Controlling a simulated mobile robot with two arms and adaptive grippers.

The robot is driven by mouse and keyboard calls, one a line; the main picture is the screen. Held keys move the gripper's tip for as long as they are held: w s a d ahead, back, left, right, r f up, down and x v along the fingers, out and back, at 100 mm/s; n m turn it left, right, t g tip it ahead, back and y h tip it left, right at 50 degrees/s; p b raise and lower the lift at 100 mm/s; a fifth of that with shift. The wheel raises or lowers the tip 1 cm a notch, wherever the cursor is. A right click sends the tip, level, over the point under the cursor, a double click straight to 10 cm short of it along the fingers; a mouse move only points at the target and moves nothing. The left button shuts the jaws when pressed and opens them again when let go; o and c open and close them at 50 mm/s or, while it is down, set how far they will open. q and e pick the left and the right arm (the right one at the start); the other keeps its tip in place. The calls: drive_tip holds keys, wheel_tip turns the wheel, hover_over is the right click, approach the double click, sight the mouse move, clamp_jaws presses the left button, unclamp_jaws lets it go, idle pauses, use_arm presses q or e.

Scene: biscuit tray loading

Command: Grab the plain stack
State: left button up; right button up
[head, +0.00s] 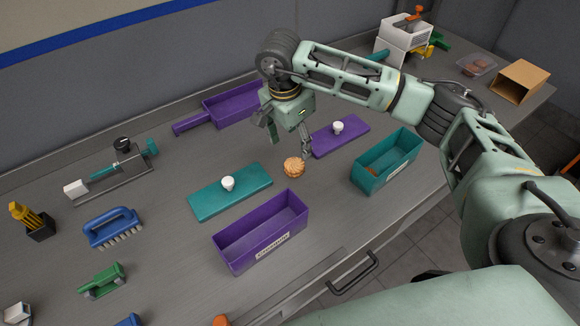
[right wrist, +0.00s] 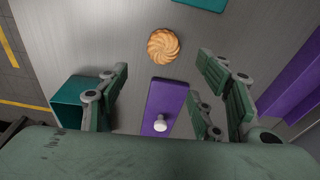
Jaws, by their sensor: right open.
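A small stack of golden round biscuits (head: 294,167) with a swirled top stands on the grey worktop, between the teal lid and the purple lid. The right wrist view shows it from above (right wrist: 163,46), beyond the fingertips and roughly midway between them. My right gripper (head: 288,142) is open and empty, pointing down just behind and above the stack. In the right wrist view its fingers (right wrist: 163,68) are spread wide. I cannot tell whether a finger touches the stack. My left gripper is not in view.
A teal lid (head: 230,192) and a purple lid (head: 340,135), both with white knobs, lie nearby. A labelled purple tray (head: 234,257) stands in front; a teal tray (head: 376,184) holding something brown stands right. Another purple tray (head: 226,104) is behind. A blue brush (head: 113,226) lies left.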

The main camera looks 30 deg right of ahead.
sight(295, 164)
drive_tip(key=shift+w+f, duration=0.35)
drive_tip(key=shift+f, duration=0.4)
drive_tip(key=shift+w+f, duration=0.2)
drive_tip(key=shift+w, duration=0.05)
drive_tip(key=shift+d+f, duration=0.1)
drive_tip(key=shift+f, duration=0.25)
drive_tip(key=shift+s+f, duration=0.25)
drive_tip(key=shift+f, duration=0.45)
drive_tip(key=f, duration=0.1)
drive_tip(key=f+p, duration=0.1)
drive_tip(key=f, duration=0.1)
drive_tip(key=f+p, duration=0.1)
drive_tip(key=f, duration=0.1)
drive_tip(key=shift+s+d+f, duration=0.1)
drive_tip(key=shift+s+d, duration=0.05)
drive_tip(key=shift+s, duration=0.15)
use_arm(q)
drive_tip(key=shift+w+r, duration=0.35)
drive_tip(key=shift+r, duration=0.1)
use_arm(e)
drive_tip(key=shift+c, duration=0.4)
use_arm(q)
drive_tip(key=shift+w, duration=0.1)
use_arm(e)
drive_tip(key=c, duration=0.7)
